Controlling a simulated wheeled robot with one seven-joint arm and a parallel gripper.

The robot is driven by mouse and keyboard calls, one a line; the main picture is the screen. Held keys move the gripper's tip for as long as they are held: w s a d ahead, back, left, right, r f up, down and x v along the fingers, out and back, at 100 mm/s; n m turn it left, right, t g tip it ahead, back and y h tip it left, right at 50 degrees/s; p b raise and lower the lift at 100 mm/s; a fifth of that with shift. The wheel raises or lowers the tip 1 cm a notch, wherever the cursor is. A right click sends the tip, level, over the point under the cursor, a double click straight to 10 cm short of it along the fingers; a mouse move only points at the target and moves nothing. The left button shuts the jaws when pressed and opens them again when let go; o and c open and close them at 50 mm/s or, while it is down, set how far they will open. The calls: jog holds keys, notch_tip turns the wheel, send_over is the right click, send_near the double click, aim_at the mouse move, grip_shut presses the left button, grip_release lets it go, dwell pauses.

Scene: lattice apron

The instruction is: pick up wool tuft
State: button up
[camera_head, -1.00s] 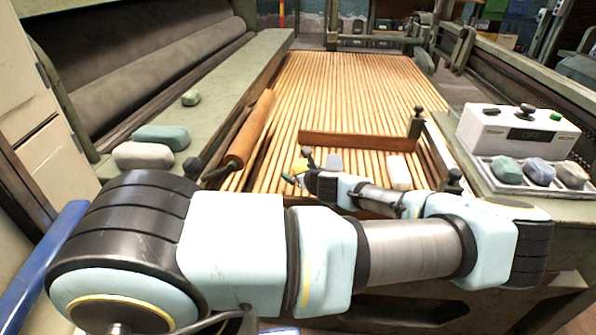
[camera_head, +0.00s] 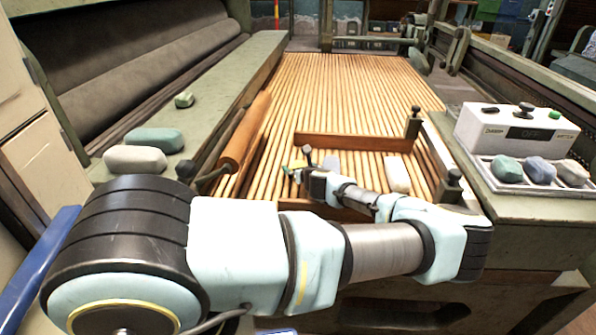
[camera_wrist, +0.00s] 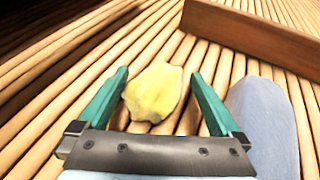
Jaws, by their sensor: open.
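A pale yellow wool tuft (camera_wrist: 153,92) lies on the wooden slats in the wrist view. My gripper (camera_wrist: 160,76) is open, with its two green fingers on either side of the tuft. Small gaps show between the tuft and both fingers, so the jaws are not shut on it. In the head view my gripper (camera_head: 289,172) is low over the slats near the front. The yellow tuft cannot be made out there, as my gripper and wrist cover that spot.
A blue-grey tuft (camera_wrist: 262,115) lies close beside the right finger. A wooden bar (camera_wrist: 255,35) stands beyond. A white block-like tuft (camera_head: 397,174) lies to the right. An orange roller (camera_head: 246,133) runs along the left. A control box (camera_head: 515,133) stands at right.

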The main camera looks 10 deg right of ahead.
jog(key=shift+c, duration=0.4)
jog(key=c, duration=1.1)
